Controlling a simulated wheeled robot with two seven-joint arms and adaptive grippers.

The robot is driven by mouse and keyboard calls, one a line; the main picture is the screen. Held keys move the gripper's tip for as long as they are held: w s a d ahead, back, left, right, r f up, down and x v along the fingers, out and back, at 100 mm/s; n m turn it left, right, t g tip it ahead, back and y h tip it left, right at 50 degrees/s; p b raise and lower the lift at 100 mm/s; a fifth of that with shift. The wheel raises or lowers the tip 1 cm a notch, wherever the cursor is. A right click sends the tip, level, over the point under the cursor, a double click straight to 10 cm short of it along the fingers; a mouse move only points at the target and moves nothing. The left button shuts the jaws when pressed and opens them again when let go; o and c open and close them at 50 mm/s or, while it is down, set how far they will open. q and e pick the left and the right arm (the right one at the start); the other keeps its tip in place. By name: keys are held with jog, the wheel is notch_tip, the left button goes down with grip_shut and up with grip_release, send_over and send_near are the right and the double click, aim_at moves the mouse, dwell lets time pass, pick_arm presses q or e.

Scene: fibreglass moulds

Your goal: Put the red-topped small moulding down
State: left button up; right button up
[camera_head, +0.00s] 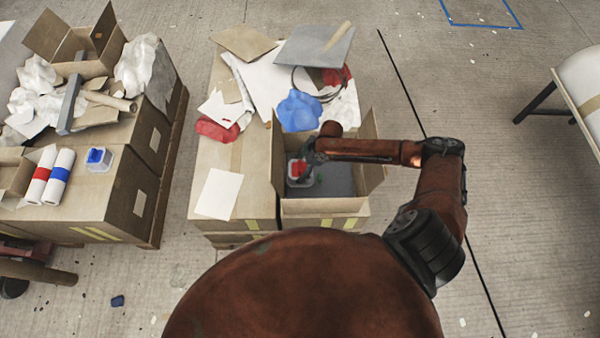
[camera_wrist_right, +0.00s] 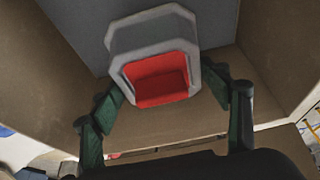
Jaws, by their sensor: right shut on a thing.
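The red-topped small moulding (camera_head: 298,170) is a pale grey block with a red top. It is inside the open cardboard box (camera_head: 320,206), at the left of its dark grey floor. My right gripper (camera_head: 307,158) reaches in over the box from the right and is shut on the moulding. In the right wrist view the moulding (camera_wrist_right: 155,70) sits between the two green fingers of my right gripper (camera_wrist_right: 165,92). I cannot tell whether its underside touches the box floor. My left gripper is not in view.
The box's raised flaps (camera_head: 369,150) stand around my right wrist. The box floor right of the moulding is mostly clear, with a small green spot. A blue crumpled item (camera_head: 298,111) lies behind the box. A blue-topped small moulding (camera_head: 98,158) stands on the left stack.

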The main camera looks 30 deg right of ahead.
notch_tip(320, 180, down, 4)
jog(key=shift+f+b, duration=0.1)
jog(key=shift+b, duration=0.35)
jog(key=o, duration=1.3)
jog(key=p+v, duration=0.2)
jog(key=v, duration=1)
jog(key=shift+a, duration=0.1)
